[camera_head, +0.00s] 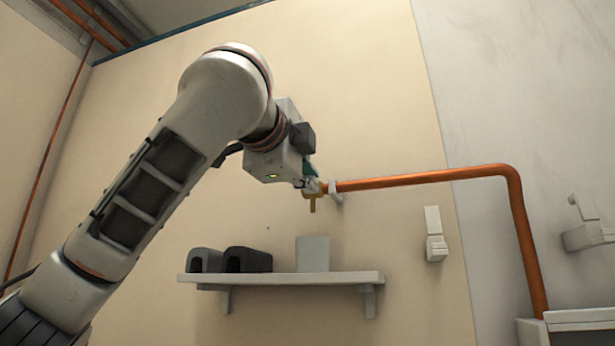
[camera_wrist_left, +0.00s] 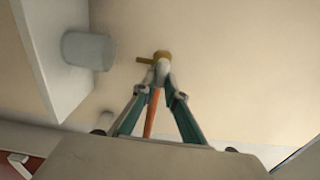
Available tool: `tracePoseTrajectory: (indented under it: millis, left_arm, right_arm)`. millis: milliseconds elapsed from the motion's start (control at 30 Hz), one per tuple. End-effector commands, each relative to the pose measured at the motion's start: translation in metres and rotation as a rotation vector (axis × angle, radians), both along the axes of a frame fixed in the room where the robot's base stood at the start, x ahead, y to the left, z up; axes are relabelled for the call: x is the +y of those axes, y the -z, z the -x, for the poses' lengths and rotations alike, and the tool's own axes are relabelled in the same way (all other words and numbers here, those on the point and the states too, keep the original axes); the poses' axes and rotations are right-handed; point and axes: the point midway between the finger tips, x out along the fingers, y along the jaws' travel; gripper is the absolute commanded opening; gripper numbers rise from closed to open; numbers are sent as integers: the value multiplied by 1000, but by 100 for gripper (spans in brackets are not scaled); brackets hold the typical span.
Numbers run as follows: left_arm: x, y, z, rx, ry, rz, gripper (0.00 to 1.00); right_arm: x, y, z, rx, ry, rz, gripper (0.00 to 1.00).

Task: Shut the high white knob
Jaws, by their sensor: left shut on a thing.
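A brass tap (camera_head: 313,201) with a short downward spout sits at the left end of an orange pipe high on the wall. My left gripper (camera_head: 308,182) reaches up to it from the left, its fingertips at the top of the tap. In the left wrist view my left gripper (camera_wrist_left: 162,84) has its two fingers drawn together around a small white knob (camera_wrist_left: 162,70), with the brass tap (camera_wrist_left: 162,55) just beyond it. The gripper is shut on the knob. The fingers and wrist hide much of the knob in the head view. My right gripper is not in view.
The orange pipe (camera_head: 430,177) runs right, then bends down. A white fixture (camera_head: 435,235) is on the wall at right. The wall around the tap is clear.

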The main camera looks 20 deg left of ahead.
Motion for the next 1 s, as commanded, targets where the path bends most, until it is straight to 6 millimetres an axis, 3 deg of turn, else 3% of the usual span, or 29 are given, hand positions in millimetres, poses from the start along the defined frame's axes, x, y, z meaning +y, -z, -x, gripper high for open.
tracePoseTrajectory:
  millis: [33, 100, 133, 567, 1000]
  left_arm:
    - [1, -1, 0, -1, -4, -1, 0]
    - [1, -1, 0, -1, -4, 0, 25]
    - [1, -1, 0, -1, -4, 0, 28]
    - [1, -1, 6, -3, -1, -1, 28]
    - [5, -2, 87, -6, -4, -2, 28]
  right_arm:
    - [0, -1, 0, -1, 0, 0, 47]
    - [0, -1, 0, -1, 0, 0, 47]
    - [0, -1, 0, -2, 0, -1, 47]
    - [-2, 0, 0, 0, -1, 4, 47]
    - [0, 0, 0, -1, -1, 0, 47]
